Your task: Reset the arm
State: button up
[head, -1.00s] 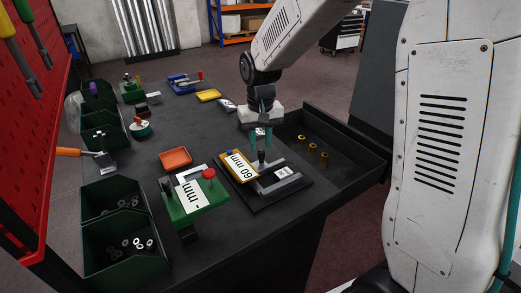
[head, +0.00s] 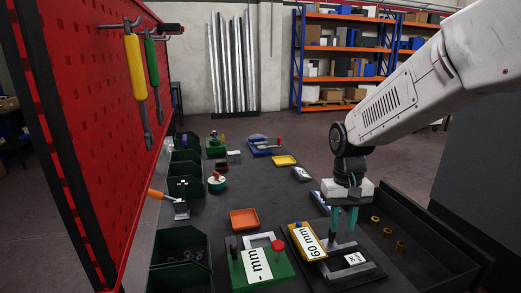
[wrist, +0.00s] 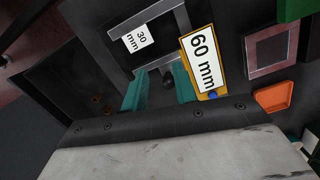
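My gripper (head: 343,220) points down over the black fixture with a grey metal frame at the front right of the table. In the wrist view, its two teal fingers (wrist: 160,87) stand apart, with a small dark knob (wrist: 168,83) between and beyond them. I see no clear contact with the knob. A white "30 mm" label (wrist: 138,38) sits within the grey frame. The surface directly beneath the fingertips is partly hidden in the head view.
A green block with a "- mm" label and red knob (head: 279,246) stands left of the fixture. An orange tray (head: 244,219) lies behind it. Brass rings (head: 387,232) lie in the right-hand tray. Green bins and a red tool panel (head: 90,95) line the left.

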jog(key=s+d+r+t, duration=0.1)
jog(key=s+r, duration=0.3)
jog(key=s, duration=0.8)
jog(key=s+d+r+t, duration=0.1)
jog(key=s+r, duration=0.4)
jog(key=s, duration=0.8)
jog(key=shift+d+t, duration=0.3)
jog(key=shift+d, duration=0.4)
